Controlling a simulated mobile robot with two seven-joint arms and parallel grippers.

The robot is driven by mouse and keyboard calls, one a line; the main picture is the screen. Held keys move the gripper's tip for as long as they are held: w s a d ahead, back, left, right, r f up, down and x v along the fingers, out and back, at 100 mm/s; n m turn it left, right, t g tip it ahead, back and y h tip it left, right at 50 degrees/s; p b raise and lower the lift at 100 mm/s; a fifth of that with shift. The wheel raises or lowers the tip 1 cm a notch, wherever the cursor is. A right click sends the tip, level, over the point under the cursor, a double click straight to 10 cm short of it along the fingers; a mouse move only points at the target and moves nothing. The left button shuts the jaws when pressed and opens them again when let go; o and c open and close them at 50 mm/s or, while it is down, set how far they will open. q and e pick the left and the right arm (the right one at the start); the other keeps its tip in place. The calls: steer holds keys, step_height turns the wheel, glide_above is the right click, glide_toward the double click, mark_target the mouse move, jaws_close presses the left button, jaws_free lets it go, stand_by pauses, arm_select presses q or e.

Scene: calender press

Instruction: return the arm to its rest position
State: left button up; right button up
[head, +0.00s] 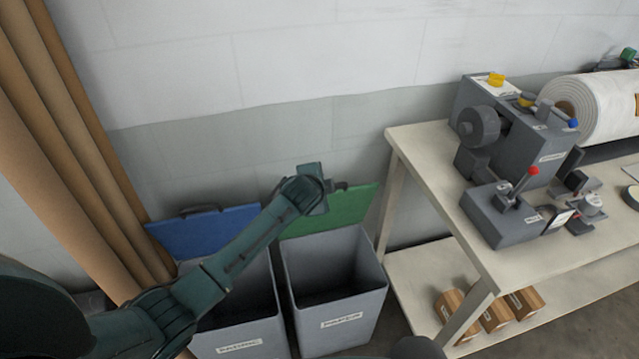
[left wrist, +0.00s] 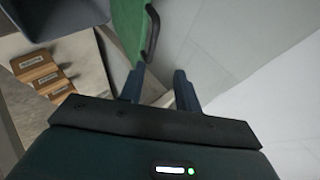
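My left arm (head: 235,250) reaches in from the lower left of the head view, over two grey bins. My left gripper (head: 318,188) is at its far end, in front of the raised green lid (head: 350,208). In the left wrist view its two fingers (left wrist: 160,88) stand apart with nothing between them. The green lid with its dark handle (left wrist: 152,32) shows just beyond the fingers there; whether they touch is hard to tell. My right gripper is in neither view.
A left bin (head: 240,335) with a blue lid (head: 205,232) and a right bin (head: 340,325) stand below the arm. Brown rolls (head: 75,150) stand at left. A workbench (head: 440,165) with a grey press (head: 535,145) is at right, small boxes (head: 497,315) on its lower shelf.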

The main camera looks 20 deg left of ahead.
arm_select(q)
steer(key=shift+s+r, duration=0.3)
steer(key=shift+s, duration=0.05)
stand_by(0.3)
steer(key=s+f+n+g, duration=0.35)
steer(key=s+n, duration=0.25)
steer(key=s, duration=1.2)
steer(key=s+a+r+n+g, duration=0.1)
steer(key=s+a+n+g, duration=0.15)
steer(key=s, duration=0.65)
steer(key=s+a+r+n+g, duration=0.1)
steer(key=s+r+n, duration=0.15)
steer(key=s, duration=0.75)
steer(key=w+d+f+t+h, duration=0.1)
steer(key=w+d+f+t, duration=0.1)
steer(key=f, duration=0.3)
steer(key=w+d+f+t+h, duration=0.2)
steer(key=w+d+f+t, duration=0.1)
steer(key=f, duration=0.3)
steer(key=shift+t, duration=0.7)
